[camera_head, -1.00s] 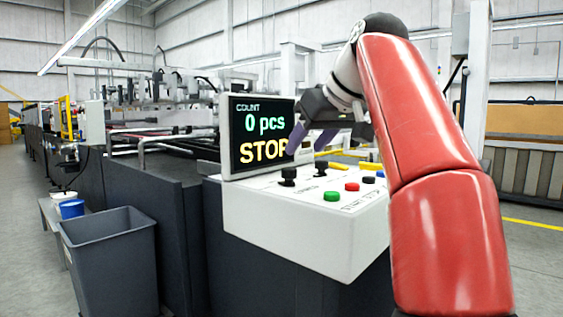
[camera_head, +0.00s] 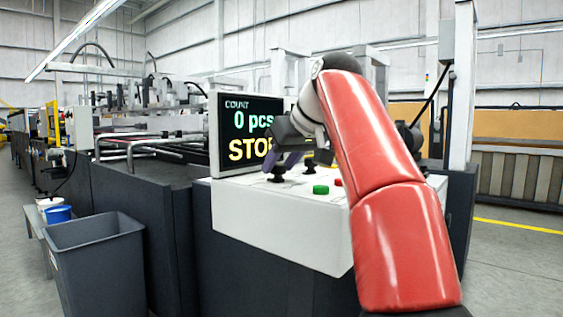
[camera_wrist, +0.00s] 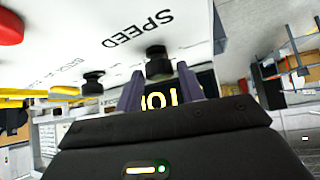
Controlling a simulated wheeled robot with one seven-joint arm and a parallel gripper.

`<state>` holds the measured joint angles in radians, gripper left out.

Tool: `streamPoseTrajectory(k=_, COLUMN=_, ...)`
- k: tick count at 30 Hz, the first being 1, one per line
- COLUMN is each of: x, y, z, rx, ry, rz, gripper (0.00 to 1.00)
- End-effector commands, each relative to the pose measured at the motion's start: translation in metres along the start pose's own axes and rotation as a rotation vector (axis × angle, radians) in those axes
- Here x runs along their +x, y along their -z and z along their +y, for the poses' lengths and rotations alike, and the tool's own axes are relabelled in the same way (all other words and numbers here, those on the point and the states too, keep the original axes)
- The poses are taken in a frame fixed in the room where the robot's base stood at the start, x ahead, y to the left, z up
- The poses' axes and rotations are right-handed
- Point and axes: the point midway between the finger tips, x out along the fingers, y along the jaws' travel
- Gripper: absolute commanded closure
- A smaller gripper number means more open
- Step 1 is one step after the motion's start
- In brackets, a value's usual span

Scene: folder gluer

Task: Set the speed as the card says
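The control panel (camera_head: 275,225) is a white box with black knobs and coloured buttons. A black knob (camera_wrist: 158,62) stands beside the printed word SPEED (camera_wrist: 138,29) in the wrist view. A second black knob (camera_wrist: 92,82) is to its left. My gripper (camera_wrist: 160,82) is open and empty; its two purple fingers point toward the knob by SPEED, which shows between them, apparently untouched. In the head view my gripper (camera_head: 281,160) is just above the panel's knobs. The display (camera_head: 240,130) reads COUNT, 0 pcs and STOP, partly covered. I cannot make out the card.
A green button (camera_head: 320,189) and a red button (camera_head: 338,183) sit on the panel, close to my arm. The display stands upright behind the knobs. A grey bin (camera_head: 95,265) stands on the floor at left. Open floor lies at right.

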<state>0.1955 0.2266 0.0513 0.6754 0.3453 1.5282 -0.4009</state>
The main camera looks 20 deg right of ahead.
Motion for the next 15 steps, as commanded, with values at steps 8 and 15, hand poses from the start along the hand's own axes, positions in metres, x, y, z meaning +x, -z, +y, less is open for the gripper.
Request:
streamPoseTrajectory(k=8, x=-0.0003, y=0.0, z=0.0, rx=0.0, ry=0.0, rz=0.0, gripper=0.93)
streamPoseTrajectory(k=15, x=-0.001, y=0.0005, z=-0.0013, rx=0.021, ry=-0.022, rz=0.001, gripper=0.93)
